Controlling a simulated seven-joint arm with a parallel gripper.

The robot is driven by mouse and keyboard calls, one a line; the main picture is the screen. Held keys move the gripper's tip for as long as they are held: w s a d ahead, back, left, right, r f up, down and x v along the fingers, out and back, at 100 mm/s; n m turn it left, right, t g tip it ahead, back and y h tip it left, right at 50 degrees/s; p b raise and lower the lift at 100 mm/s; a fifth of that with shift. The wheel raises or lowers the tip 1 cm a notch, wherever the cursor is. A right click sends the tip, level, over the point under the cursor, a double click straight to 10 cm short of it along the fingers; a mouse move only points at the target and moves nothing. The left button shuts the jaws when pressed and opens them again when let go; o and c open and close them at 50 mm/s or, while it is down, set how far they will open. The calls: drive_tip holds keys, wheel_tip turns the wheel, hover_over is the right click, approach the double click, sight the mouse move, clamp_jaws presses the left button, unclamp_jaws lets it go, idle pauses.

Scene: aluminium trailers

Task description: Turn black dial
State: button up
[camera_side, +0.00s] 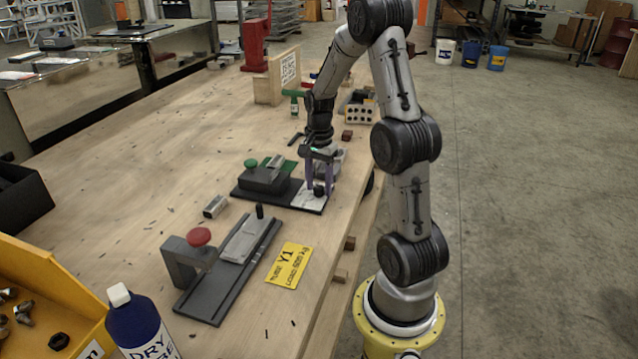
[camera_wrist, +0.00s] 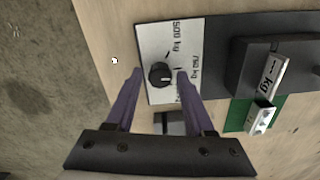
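The black dial (camera_wrist: 159,73) is a round knob with a light pointer line on a white plate (camera_wrist: 157,42) with printed "500 kg" and "750 kg" marks. In the side view the dial (camera_side: 319,189) stands at the right end of a dark base (camera_side: 283,197). My gripper (camera_wrist: 160,80) is open and points down. Its two purple fingers lie left and right of the dial in the wrist view, with a visible gap on each side. In the side view my gripper (camera_side: 320,182) is at the dial; I cannot tell the exact fingertip height.
A dark block with a green button (camera_side: 251,163) shares the base. A second fixture with a red button (camera_side: 199,236) stands nearer, beside a yellow card (camera_side: 289,265). A bottle (camera_side: 141,322) and yellow bin (camera_side: 45,290) are at front left. The table's right edge is close to the dial.

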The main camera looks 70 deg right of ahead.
clamp_jaws()
drive_tip(key=shift+n, duration=0.3)
drive_tip(key=n, duration=0.5)
drive_tip(key=shift+n, duration=0.3)
drive_tip(key=n, duration=0.5)
drive_tip(key=shift+r, duration=0.1)
drive_tip(key=shift+n, duration=0.4)
drive_tip(key=shift+o, duration=1.3)
unclamp_jaws()
